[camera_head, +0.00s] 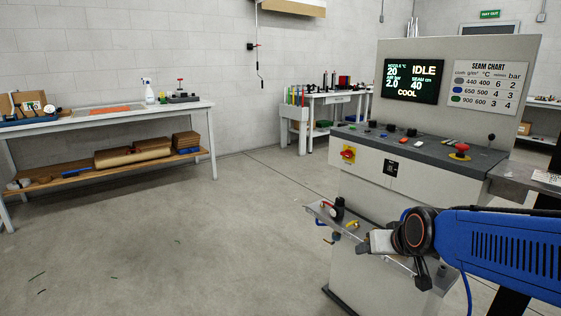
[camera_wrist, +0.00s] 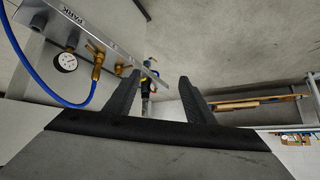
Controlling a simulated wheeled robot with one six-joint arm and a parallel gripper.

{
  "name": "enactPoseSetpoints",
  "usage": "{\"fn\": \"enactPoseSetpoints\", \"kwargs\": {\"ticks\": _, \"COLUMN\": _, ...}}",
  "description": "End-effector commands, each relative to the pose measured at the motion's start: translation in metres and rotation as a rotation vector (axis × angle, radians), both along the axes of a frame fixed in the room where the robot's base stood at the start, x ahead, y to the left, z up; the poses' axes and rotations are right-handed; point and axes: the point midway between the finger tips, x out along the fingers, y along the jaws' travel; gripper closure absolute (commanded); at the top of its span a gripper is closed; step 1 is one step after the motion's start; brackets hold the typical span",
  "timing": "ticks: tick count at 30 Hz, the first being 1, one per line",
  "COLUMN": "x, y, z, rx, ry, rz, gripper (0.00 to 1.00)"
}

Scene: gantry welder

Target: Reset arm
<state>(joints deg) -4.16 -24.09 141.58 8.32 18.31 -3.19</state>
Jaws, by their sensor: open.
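My gripper (camera_head: 368,243) is at the end of my blue arm, in front of the lower part of the control console (camera_head: 376,195). In the wrist view its two dark fingers (camera_wrist: 158,95) are spread apart with nothing held between them. Beyond them is a metal valve shelf (camera_wrist: 103,42) with a pressure gauge (camera_wrist: 65,61), a brass valve (camera_wrist: 97,66), a blue hose (camera_wrist: 75,103) and an upside-down PARK label. A dark fitting with blue and yellow parts (camera_wrist: 152,76) shows past the fingertips. I cannot tell its distance from them.
The console screen (camera_head: 411,81) reads IDLE and COOL. A red emergency button (camera_head: 459,149) is on its deck. A workbench (camera_head: 110,117) stands along the left wall and another bench (camera_head: 325,97) at the back. The floor (camera_head: 190,235) at left is mostly clear.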

Motion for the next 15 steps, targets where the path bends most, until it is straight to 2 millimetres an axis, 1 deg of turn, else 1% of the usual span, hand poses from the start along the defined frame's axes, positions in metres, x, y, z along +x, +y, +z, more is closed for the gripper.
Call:
{"fn": "enactPoseSetpoints", "kwargs": {"ticks": 1, "x": -0.018, "y": -0.004, "z": 0.002, "rx": -0.006, "ry": 0.023, "rz": 0.001, "gripper": 0.51}}
{"fn": "enactPoseSetpoints", "kwargs": {"ticks": 5, "x": -0.065, "y": -0.012, "z": 0.001, "rx": -0.026, "ry": 0.101, "rz": 0.005, "gripper": 0.51}}
{"fn": "enactPoseSetpoints", "kwargs": {"ticks": 6, "x": -0.08, "y": -0.015, "z": 0.0, "rx": -0.033, "ry": 0.128, "rz": 0.006, "gripper": 0.51}}
{"fn": "enactPoseSetpoints", "kwargs": {"ticks": 8, "x": -0.103, "y": -0.02, "z": -0.002, "rx": -0.043, "ry": 0.165, "rz": 0.003, "gripper": 0.51}}
{"fn": "enactPoseSetpoints", "kwargs": {"ticks": 9, "x": -0.118, "y": -0.023, "z": -0.003, "rx": -0.051, "ry": 0.189, "rz": 0.001, "gripper": 0.51}}
{"fn": "enactPoseSetpoints", "kwargs": {"ticks": 12, "x": -0.153, "y": -0.03, "z": -0.006, "rx": -0.068, "ry": 0.248, "rz": -0.006, "gripper": 0.51}}
{"fn": "enactPoseSetpoints", "kwargs": {"ticks": 15, "x": -0.181, "y": -0.036, "z": -0.01, "rx": -0.083, "ry": 0.296, "rz": -0.014, "gripper": 0.51}}
